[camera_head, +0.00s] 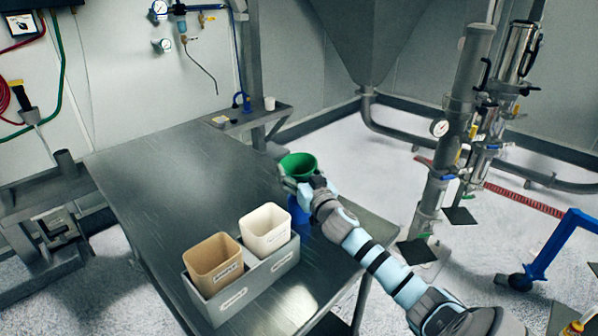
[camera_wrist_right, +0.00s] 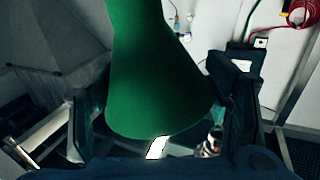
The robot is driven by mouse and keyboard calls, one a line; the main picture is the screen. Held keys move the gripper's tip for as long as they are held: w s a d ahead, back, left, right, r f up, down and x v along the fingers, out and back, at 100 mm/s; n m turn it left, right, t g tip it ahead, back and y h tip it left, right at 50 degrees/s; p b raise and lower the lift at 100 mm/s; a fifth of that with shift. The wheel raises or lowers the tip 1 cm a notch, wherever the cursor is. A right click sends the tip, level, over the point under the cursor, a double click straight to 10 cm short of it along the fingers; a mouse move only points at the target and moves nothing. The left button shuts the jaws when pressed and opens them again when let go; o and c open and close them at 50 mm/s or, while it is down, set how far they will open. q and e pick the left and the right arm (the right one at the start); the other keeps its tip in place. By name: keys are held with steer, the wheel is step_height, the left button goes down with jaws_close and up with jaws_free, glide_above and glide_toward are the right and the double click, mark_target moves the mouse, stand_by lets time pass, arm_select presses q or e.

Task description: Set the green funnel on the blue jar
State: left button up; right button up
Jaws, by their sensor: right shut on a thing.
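The green funnel (camera_head: 298,164) is at the right side of the metal table, wide mouth up, in my right gripper (camera_head: 299,184). In the right wrist view the green funnel (camera_wrist_right: 160,80) fills the middle, between the two dark fingers. The right gripper is shut on it. The blue jar (camera_head: 298,213) stands on the table just below the funnel and gripper in the head view, partly hidden by them. The funnel's lower end is hidden, so I cannot tell whether it touches the jar. My left gripper is not in view.
A grey tray (camera_head: 243,297) holding a tan bin (camera_head: 213,262) and a white bin (camera_head: 266,230) stands in front of the jar, to its left. The table's middle and back (camera_head: 170,185) are clear. A small shelf (camera_head: 245,119) is behind.

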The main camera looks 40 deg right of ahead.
steer(key=shift+a+f, duration=0.3)
steer(key=shift+a, duration=0.05)
stand_by(0.5)
steer(key=shift+w, duration=0.15)
steer(key=shift+r, duration=0.1)
steer(key=shift+r, duration=0.1)
steer(key=shift+r+p, duration=0.75)
steer(key=shift+a, duration=0.15)
stand_by(0.5)
steer(key=shift+f+b, duration=1.15)
steer(key=shift+f, duration=0.1)
stand_by(0.5)
steer(key=shift+r+p, duration=0.7)
steer(key=shift+r, duration=0.15)
